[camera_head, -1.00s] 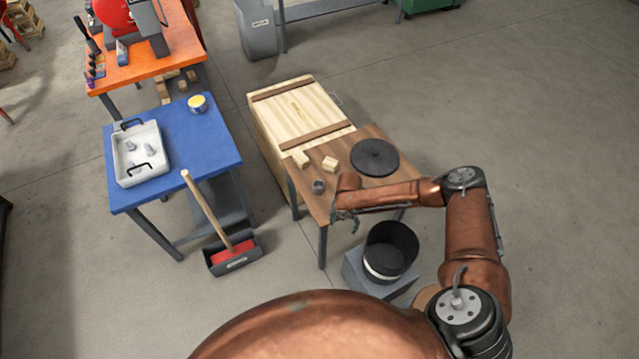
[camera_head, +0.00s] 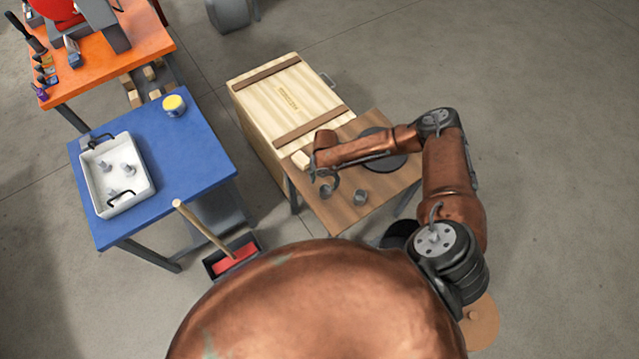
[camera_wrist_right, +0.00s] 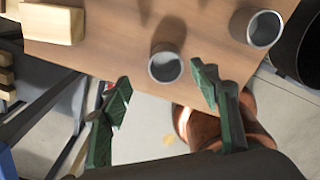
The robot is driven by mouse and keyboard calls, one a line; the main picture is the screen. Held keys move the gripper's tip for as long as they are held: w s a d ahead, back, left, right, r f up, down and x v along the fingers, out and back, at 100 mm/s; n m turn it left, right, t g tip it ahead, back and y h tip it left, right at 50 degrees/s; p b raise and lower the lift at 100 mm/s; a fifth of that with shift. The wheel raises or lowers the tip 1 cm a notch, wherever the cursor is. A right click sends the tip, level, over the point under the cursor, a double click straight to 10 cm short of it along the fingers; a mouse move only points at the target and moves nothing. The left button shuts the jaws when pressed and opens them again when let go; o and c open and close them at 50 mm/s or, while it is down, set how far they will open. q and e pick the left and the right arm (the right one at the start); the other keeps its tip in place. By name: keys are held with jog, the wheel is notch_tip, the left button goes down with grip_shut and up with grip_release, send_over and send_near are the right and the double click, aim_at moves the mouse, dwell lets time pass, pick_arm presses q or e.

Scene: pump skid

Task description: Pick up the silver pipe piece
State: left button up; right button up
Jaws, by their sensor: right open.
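Two short grey-silver hollow pipe pieces stand on the small wooden table (camera_head: 356,217). In the wrist view one pipe piece (camera_wrist_right: 165,67) lies ahead of and between my fingertips, and the other (camera_wrist_right: 262,28) stands to its right. In the head view the second piece (camera_head: 361,195) shows clear of my arm; the first is partly hidden by the gripper. My right gripper (camera_head: 327,183) is over the table's left part. Its green fingers (camera_wrist_right: 162,80) are spread apart with nothing held; I cannot tell the exact height gap. My left gripper is not in view.
A wooden block (camera_head: 301,160) lies near the table's left edge, by a large crate (camera_head: 290,98). A dark disc (camera_head: 398,163) is behind my right arm. The blue table (camera_head: 190,172) bears a white tray (camera_head: 147,178) with several grey pieces and a yellow-topped tin (camera_head: 174,105).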

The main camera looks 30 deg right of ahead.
aim_at(326, 190)
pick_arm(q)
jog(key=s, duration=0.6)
pick_arm(e)
jog(key=f, duration=0.4)
jog(key=shift+s+d, duration=0.15)
jog(key=shift+s, duration=0.25)
notch_tip(326, 190, down, 3)
jog(key=shift+r+b, duration=0.2)
jog(key=shift+b, duration=0.1)
jog(key=shift+f, duration=0.3)
jog(key=c, duration=1.2)
jog(key=shift+c, duration=0.6)
jog(key=shift+r, duration=0.3)
jog(key=r, duration=0.2)
jog(key=r+p, duration=0.1)
jog(key=shift+s+r, duration=0.25)
jog(key=shift+s, duration=0.05)
pick_arm(q)
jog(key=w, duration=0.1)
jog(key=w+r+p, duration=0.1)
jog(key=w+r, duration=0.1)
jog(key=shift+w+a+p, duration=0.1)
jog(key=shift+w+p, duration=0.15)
jog(key=shift+p, duration=0.1)
pick_arm(e)
jog(key=s+a+r, duration=0.5)
jog(key=s+r, duration=0.4)
jog(key=s, duration=0.3)
jog(key=shift+s, duration=0.2)
